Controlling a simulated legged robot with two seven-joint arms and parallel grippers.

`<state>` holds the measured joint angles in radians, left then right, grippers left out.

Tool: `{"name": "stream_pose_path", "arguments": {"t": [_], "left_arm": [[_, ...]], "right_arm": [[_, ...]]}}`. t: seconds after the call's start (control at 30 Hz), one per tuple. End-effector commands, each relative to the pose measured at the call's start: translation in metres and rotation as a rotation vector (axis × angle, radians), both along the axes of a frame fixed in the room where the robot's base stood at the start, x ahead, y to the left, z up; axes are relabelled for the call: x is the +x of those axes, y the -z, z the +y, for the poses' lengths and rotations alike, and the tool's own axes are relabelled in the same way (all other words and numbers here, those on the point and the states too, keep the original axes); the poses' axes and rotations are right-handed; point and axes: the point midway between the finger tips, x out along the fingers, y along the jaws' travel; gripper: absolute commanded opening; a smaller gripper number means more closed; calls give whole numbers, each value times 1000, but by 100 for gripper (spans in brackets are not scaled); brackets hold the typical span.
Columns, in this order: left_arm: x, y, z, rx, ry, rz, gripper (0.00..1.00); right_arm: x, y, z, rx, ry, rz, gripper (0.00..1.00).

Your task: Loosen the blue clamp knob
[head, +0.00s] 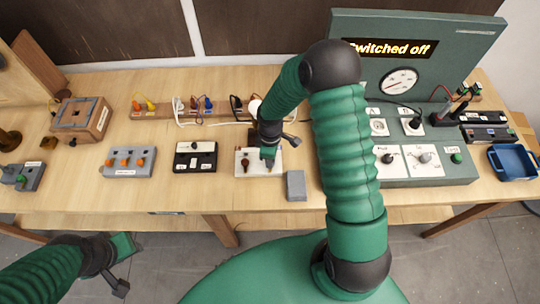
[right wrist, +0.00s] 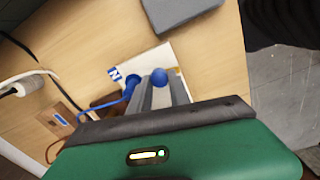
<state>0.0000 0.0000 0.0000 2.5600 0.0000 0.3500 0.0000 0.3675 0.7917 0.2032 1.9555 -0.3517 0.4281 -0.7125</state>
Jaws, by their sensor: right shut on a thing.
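The blue clamp knob (right wrist: 159,76) sits on a small white terminal board (right wrist: 184,50), which also shows in the head view (head: 242,168). My right gripper (right wrist: 162,88) points down at the board, its two grey fingers shut on the knob from both sides. In the head view my right gripper (head: 268,153) hides the knob. A second blue part (right wrist: 132,82) with a blue wire stands beside the left finger, near a blue N label (right wrist: 115,74). My left gripper (head: 122,246) is low at the left, away from the bench; its fingers are not clear.
A grey block (head: 295,185) lies right of the board. A black switch box (head: 195,157) and a grey box with orange knobs (head: 128,162) stand to the left. A green panel reading "Switched off" (head: 390,48) stands at the back right, and a blue tray (head: 513,162) at far right.

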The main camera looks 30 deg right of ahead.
Motion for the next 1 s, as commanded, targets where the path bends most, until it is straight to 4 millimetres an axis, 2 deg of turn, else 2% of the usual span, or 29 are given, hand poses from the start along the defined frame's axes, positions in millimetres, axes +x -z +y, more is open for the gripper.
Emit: {"name": "stream_pose_path", "arguments": {"t": [0.4,0.97,1.0], "left_arm": [[0,-12,0,0,0,0,36],[0,-12,0,0,0,0,36],[0,-12,0,0,0,0,36]], "right_arm": [[3,-3,-2,-4,-195,-7,0],[3,-3,-2,-5,-225,-9,0],[3,-3,-2,-5,-225,-9,28]]}}
